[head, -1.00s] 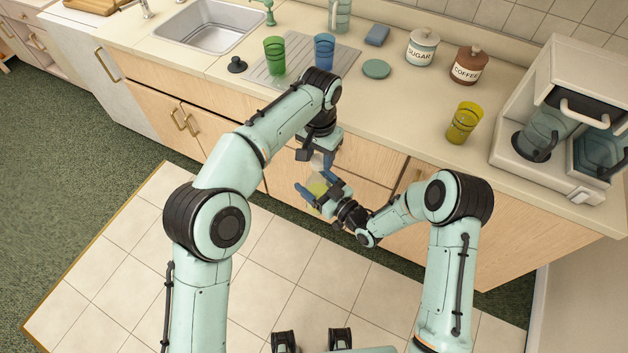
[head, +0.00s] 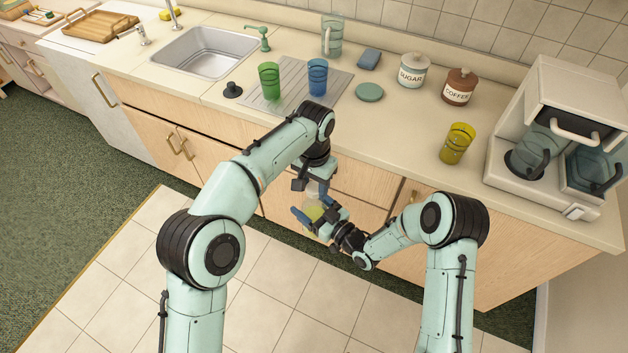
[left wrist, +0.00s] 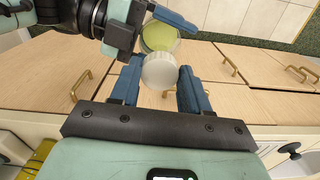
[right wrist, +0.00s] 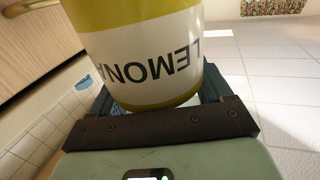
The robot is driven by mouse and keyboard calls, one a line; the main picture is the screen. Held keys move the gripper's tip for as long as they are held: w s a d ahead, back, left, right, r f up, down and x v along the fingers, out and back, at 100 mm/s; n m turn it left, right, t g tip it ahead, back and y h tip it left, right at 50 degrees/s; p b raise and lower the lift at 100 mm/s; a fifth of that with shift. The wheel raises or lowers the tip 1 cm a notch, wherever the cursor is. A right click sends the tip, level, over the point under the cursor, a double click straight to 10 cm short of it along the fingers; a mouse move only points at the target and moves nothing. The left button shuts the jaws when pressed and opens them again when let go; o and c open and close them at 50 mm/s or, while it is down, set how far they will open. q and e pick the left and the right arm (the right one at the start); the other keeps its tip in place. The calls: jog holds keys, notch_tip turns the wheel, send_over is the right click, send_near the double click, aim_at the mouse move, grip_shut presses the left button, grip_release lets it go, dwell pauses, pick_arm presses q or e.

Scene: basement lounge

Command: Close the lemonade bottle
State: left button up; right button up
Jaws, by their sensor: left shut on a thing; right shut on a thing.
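The lemonade bottle (right wrist: 150,50) has a yellow body and a white label that reads upside down in the right wrist view. My right gripper (head: 312,214) is shut on the bottle and holds it in front of the counter, above the floor. My left gripper (left wrist: 155,80) is shut on a round white cap (left wrist: 160,71). In the left wrist view the bottle (left wrist: 159,37) shows just beyond the cap, partly overlapped by it. The left gripper (head: 314,190) is just above the bottle in the head view. I cannot tell whether cap and bottle touch.
The counter (head: 405,135) holds a green cup (head: 269,82), a blue cup (head: 317,77), a yellow cup (head: 457,144), sugar (head: 413,72) and coffee (head: 459,88) jars, and a coffee machine (head: 550,140). Wooden cabinet fronts stand close behind the grippers. The tiled floor is clear.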

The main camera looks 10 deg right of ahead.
pick_arm(q)
jog(key=shift+f, duration=0.5)
dwell(0.5)
